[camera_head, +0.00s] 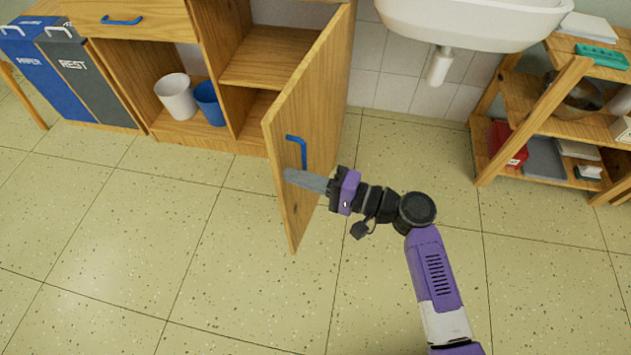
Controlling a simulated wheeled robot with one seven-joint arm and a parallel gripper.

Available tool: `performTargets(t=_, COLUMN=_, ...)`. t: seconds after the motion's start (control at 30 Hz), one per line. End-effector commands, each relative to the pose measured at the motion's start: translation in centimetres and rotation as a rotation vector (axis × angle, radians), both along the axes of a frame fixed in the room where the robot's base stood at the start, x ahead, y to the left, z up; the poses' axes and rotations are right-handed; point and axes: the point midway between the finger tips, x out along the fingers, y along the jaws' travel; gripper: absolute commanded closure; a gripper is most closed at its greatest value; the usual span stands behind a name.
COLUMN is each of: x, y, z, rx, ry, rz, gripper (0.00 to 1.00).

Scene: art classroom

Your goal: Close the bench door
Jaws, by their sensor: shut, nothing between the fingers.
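The bench (225,90) is a wooden cabinet with open shelves at the upper left. Its door (310,110) is a wooden panel that stands open and sticks out toward me, with a blue handle (298,150) on the side facing right. My gripper (288,176) is shut and empty. It points left, with its grey fingers at the door's right face just below the handle. I cannot tell whether the fingertips touch the door. The hinge edge is at the right side of the cabinet.
A white bucket (176,97) and a blue bucket (209,103) stand inside the bench. Blue and grey bins (85,85) are at the left. A white sink (460,20) hangs at the top. A wooden shelf rack (545,115) stands at the right. The tiled floor (110,260) is clear.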

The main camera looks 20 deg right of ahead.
Motion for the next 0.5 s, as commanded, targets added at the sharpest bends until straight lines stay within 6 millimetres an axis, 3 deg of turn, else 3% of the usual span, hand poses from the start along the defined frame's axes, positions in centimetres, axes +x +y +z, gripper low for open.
performTargets(t=0.5, x=0.45, y=0.55, z=-0.02, rx=0.000, ry=0.001, rz=-0.002, gripper=1.00)
